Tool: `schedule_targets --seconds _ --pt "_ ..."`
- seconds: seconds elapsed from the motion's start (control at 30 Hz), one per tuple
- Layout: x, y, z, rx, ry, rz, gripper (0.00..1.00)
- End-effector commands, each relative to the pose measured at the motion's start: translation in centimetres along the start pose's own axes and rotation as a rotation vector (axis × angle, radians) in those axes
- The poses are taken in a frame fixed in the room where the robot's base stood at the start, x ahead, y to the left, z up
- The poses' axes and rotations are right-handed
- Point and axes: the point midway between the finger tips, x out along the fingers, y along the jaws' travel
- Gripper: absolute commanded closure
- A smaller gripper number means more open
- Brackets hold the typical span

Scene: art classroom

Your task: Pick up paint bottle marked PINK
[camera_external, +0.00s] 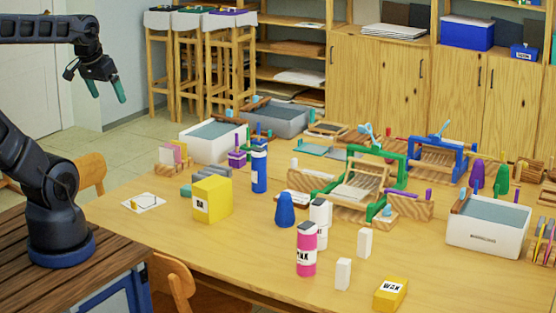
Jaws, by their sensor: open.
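The paint bottle marked PINK (306,255) stands upright near the front middle of the wooden table. It is pink with a dark cap and a white label, of which the end of the word shows. A white bottle with a dark cap (320,222) stands just behind it, partly hidden.
A blue cone-like object (285,211), white blocks (343,274) and a yellow WAX box (390,294) stand around the bottle. A yellow box (213,199) and blue bottle (259,166) stand left. Green frame (363,180) is behind. The front left tabletop is clear.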

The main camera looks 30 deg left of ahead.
Motion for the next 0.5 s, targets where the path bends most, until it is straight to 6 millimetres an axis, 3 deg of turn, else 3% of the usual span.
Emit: schedule_targets --seconds 0.1,0.5 --pt "0.0 0.0 0.0 0.0 0.0 0.0 0.26" --pt "0.35 0.43 -0.73 0.027 -0.004 -0.001 0.26"
